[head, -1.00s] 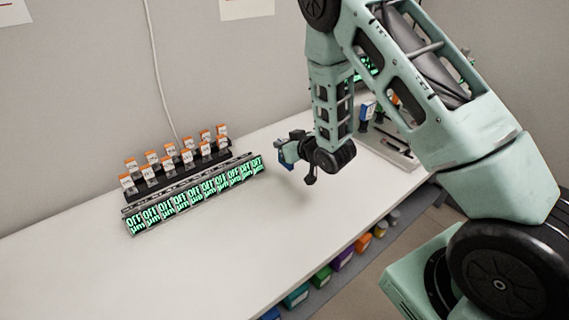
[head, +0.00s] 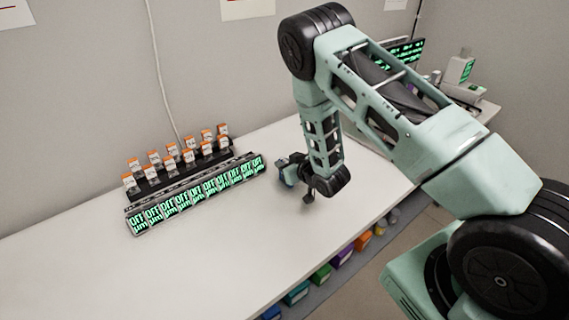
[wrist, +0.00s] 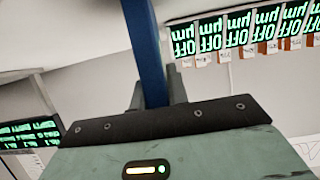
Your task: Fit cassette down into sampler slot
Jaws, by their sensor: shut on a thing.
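My gripper (head: 283,168) hangs over the white bench, right of the sampler and apart from it. In the wrist view my gripper (wrist: 154,92) is shut on a long blue piece (wrist: 146,40), seemingly the cassette, which runs up out of the picture. Its far end is hidden. The sampler (head: 195,197) is a low dark strip with several green "OFF µm" displays along its front. In the wrist view the displays (wrist: 228,35) appear upside down at upper right. The slots are too small to make out.
A black rack (head: 180,174) of several orange-and-white pieces stands behind the sampler, near the wall. The white bench (head: 230,240) is clear in front. Coloured boxes (head: 320,275) sit below its front edge. A screen (head: 405,52) and white device (head: 464,70) stand at the back right.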

